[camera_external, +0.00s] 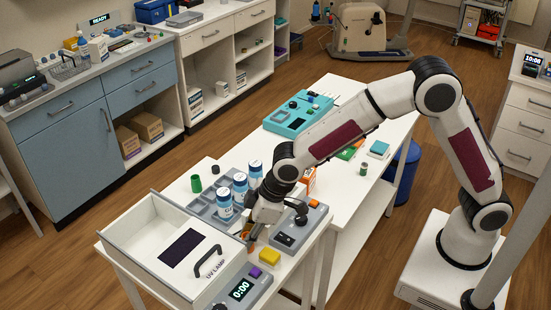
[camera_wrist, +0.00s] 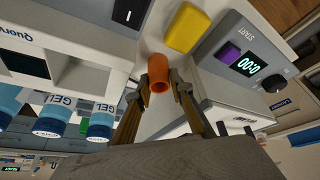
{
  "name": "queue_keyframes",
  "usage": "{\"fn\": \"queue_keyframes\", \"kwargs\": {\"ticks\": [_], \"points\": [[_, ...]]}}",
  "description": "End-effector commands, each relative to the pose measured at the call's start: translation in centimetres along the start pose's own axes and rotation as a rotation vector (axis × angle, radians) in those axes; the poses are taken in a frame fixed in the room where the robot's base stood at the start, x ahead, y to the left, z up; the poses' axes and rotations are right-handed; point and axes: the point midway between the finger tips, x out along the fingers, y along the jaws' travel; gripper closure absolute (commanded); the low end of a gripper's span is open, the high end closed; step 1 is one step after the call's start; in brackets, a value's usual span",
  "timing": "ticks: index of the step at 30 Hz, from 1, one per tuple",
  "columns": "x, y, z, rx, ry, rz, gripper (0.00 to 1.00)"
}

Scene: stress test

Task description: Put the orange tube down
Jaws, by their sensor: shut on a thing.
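The orange tube (camera_wrist: 159,78) is between the fingertips of my gripper (camera_wrist: 168,75) in the wrist view, its open end facing the camera. My gripper is shut on it. In the external view my gripper (camera_external: 250,231) points down low over the white table, between the UV lamp box and a grey device with a black knob. Only a little orange shows there, and I cannot tell whether the tube touches the table.
A yellow block (camera_external: 269,256) lies close by, beside a timer with a purple button (camera_external: 255,272). The UV lamp box (camera_external: 160,235) stands left. Several blue-white GEL bottles (camera_external: 224,203) stand in a grey tray behind my gripper. A green cup (camera_external: 196,183) is further back.

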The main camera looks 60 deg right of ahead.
Motion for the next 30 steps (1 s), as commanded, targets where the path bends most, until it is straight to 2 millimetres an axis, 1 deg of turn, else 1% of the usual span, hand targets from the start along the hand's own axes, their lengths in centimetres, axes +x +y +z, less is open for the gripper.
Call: {"fn": "queue_keyframes", "kwargs": {"ticks": [3, 15, 16, 17, 30], "points": [[0.33, -0.01, 0.12, 0.000, 0.001, 0.000, 0.93], [0.59, -0.01, 0.22, 0.000, 0.001, 0.000, 0.93], [0.61, -0.01, 0.23, 0.000, 0.001, 0.000, 0.76], [0.59, -0.01, 0.21, 0.000, 0.001, 0.000, 0.72], [0.34, 0.00, 0.10, 0.000, 0.001, 0.000, 0.72]]}}
